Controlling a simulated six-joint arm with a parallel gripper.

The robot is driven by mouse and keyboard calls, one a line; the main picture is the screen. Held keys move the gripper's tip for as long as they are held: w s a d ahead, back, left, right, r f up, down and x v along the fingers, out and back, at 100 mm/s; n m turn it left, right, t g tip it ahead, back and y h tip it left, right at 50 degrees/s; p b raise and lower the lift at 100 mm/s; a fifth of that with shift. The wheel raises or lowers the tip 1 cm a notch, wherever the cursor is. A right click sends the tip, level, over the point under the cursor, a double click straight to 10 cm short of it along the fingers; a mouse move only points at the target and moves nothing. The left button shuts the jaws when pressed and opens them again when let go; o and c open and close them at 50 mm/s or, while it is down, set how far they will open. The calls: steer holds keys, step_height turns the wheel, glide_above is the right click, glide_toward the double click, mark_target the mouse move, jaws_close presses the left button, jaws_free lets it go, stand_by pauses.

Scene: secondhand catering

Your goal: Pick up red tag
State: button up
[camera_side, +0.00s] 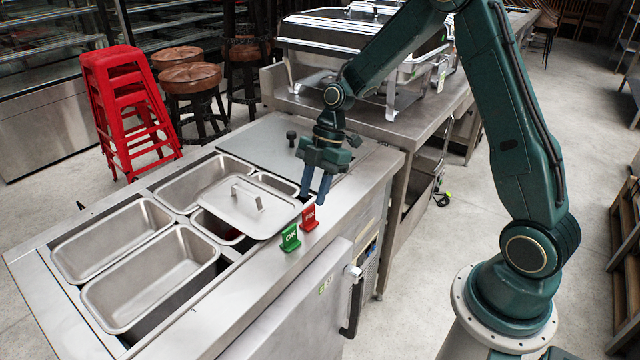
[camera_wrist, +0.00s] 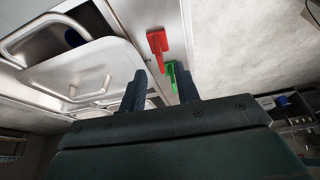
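The red tag (camera_side: 309,217) stands upright on the front steel ledge of the prep counter, with white lettering on its face. It also shows in the wrist view (camera_wrist: 157,42), ahead of my fingertips. A green tag (camera_side: 290,238) marked "OK" stands just left of it, and in the wrist view the green tag (camera_wrist: 172,75) is partly hidden by my right finger. My gripper (camera_side: 313,199) points down just above and behind the red tag, with its fingers apart and nothing between them. It also shows in the wrist view (camera_wrist: 162,86).
A steel lid (camera_side: 245,208) with a raised handle lies over pans beside the tags. Open steel pans (camera_side: 150,280) fill the counter's left part. A chafing dish (camera_side: 350,40) stands on the table behind. Red stools (camera_side: 125,105) are at the back left. The ledge left of the tags is bare.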

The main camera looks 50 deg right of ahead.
mark_target(308, 208)
steer(key=shift+f, duration=0.15)
steer(key=shift+x, duration=2.5)
steer(key=shift+s, duration=0.1)
steer(key=shift+c, duration=0.4)
jaws_close()
